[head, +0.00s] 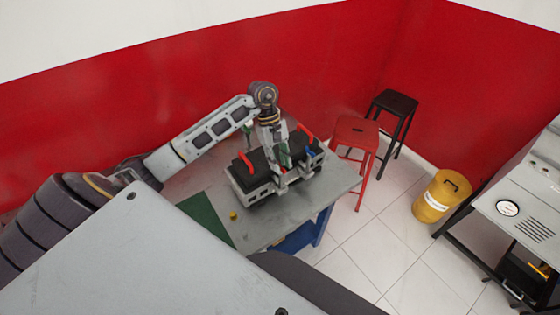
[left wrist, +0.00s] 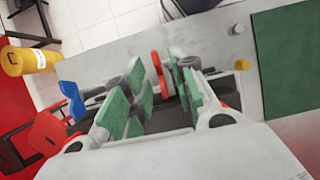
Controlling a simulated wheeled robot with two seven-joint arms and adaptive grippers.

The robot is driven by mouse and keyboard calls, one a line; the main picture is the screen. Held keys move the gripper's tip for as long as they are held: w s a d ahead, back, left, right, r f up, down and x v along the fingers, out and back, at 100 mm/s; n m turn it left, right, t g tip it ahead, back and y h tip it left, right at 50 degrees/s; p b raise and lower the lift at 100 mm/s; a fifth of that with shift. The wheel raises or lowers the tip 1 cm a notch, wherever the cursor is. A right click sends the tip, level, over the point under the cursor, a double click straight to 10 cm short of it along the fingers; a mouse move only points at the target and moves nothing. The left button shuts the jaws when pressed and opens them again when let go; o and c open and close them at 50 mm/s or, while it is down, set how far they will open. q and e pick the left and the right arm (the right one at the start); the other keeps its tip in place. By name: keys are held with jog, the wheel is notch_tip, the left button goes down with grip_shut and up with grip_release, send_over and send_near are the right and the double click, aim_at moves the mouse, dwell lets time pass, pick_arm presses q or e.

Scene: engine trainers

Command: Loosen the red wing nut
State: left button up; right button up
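A dark block with a grey frame (head: 258,192) stands on the grey table. My left gripper (head: 280,172) points down at the block's near middle. In the left wrist view, its green-padded fingers (left wrist: 158,95) are apart. A red upright piece, apparently the red wing nut (left wrist: 160,72), shows in the gap between them, with no clear contact visible. How deep it sits between the fingers is hard to tell. A blue piece (head: 310,154) is on the block's right side; it also shows in the left wrist view (left wrist: 72,98). My right gripper is not in view.
Red bars (head: 245,161) and (head: 304,131) stand at the block's two ends. A green mat (head: 205,220) and a small yellow piece (head: 233,216) lie on the table (head: 185,180). A red stool (head: 356,135), black stool and yellow bin (head: 440,197) stand beyond.

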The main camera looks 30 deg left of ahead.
pick_arm(q)
jog(key=shift+f, duration=0.2)
jog(key=shift+c, duration=0.3)
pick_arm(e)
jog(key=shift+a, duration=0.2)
pick_arm(q)
grip_shut()
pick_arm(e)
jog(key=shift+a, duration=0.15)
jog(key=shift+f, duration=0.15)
